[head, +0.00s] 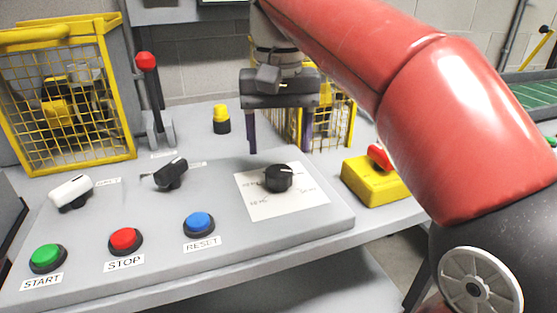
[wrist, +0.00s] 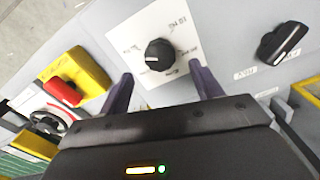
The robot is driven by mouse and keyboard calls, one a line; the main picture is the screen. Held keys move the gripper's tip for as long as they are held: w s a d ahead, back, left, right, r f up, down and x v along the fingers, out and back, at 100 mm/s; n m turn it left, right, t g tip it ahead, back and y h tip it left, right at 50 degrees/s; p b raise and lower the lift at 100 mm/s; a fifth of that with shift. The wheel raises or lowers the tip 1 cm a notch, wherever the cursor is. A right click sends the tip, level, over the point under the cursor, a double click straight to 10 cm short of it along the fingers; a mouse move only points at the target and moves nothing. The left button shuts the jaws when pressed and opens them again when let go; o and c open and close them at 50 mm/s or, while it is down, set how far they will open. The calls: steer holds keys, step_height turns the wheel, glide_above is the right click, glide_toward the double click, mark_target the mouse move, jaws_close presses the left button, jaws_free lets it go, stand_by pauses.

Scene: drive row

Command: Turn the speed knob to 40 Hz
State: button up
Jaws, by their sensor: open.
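The speed knob (head: 278,178) is a round black knob on a white label plate (head: 258,206) at the right end of the grey panel. In the head view its pale pointer line points right; the scale print is too small to read there. The knob also shows in the wrist view (wrist: 159,54), with its pointer line toward the left. My gripper (head: 280,148) is open and empty, with its two dark purple fingers pointing down. It hangs above and behind the knob. In the wrist view the fingertips (wrist: 160,80) are apart on either side below the knob, not touching it.
Near the knob are a black selector switch (head: 171,174), a white switch (head: 71,191) and the blue reset (head: 199,223), red stop (head: 124,240) and green start (head: 46,257) buttons. A red-knobbed lever (head: 148,90) stands behind.

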mark_target(279, 170)
step_height(279, 170, down, 6)
steer(key=shift+r+b, duration=0.2)
steer(key=shift+b, duration=0.45)
steer(key=c, duration=1)
steer(key=shift+n, duration=0.4)
steer(key=n+p, duration=0.1)
steer(key=n, duration=0.3)
steer(key=shift+r+n, duration=0.1)
steer(key=shift+n, duration=0.3)
steer(key=n, duration=0.6)
